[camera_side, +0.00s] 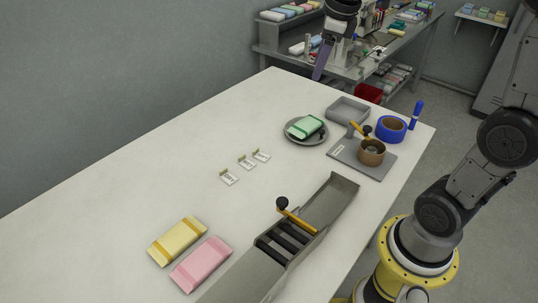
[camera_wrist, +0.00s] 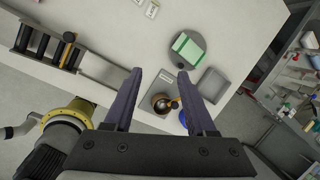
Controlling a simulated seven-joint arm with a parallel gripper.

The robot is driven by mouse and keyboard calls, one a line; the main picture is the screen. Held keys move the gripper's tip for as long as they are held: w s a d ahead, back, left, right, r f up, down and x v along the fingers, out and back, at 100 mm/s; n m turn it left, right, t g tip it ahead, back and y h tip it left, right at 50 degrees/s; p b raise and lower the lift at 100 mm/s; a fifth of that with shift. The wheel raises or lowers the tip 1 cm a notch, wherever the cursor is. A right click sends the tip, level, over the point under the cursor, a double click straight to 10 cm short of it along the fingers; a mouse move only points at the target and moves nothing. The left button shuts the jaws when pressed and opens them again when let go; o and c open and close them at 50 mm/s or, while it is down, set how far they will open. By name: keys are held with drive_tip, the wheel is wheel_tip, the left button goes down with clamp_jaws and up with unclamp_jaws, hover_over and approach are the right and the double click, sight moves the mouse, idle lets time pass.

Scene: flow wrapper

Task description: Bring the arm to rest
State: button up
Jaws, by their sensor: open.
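My gripper (camera_side: 319,72) hangs high above the far end of the white table (camera_side: 130,190) in the side view. In the wrist view its two purple fingers (camera_wrist: 160,73) are spread apart with nothing between them. Below it, a green pack (camera_wrist: 186,46) lies on a round grey plate (camera_wrist: 203,52); the side view shows the pack (camera_side: 305,127) and plate (camera_side: 291,138) too. My gripper touches nothing that I can see.
A grey tray (camera_side: 348,110), blue tape roll (camera_side: 391,129), upright blue marker (camera_side: 416,112) and lever fixture (camera_side: 372,152) stand near the plate. A lever chute (camera_side: 333,199) lies along the near edge. Yellow (camera_side: 177,241) and pink (camera_side: 201,263) packs lie left. The left table is mostly clear.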

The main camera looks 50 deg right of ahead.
drive_tip(key=s+a+r+n+t, duration=0.1)
drive_tip(key=s+a+r+n, duration=0.1)
drive_tip(key=s+a+n, duration=0.35)
drive_tip(key=s+a+f+n, duration=0.1)
drive_tip(key=s+n, duration=0.3)
drive_tip(key=n, duration=0.4)
drive_tip(key=s+a+f+n+t, duration=0.1)
drive_tip(key=s+f+n, duration=0.3)
drive_tip(key=n, duration=0.4)
drive_tip(key=s+a+f+n, duration=0.2)
drive_tip(key=s+n, duration=0.3)
drive_tip(key=n, duration=0.3)
drive_tip(key=shift+s+f+n+y, duration=0.15)
drive_tip(key=shift+f+n+y, duration=0.2)
drive_tip(key=shift+f+y, duration=0.1)
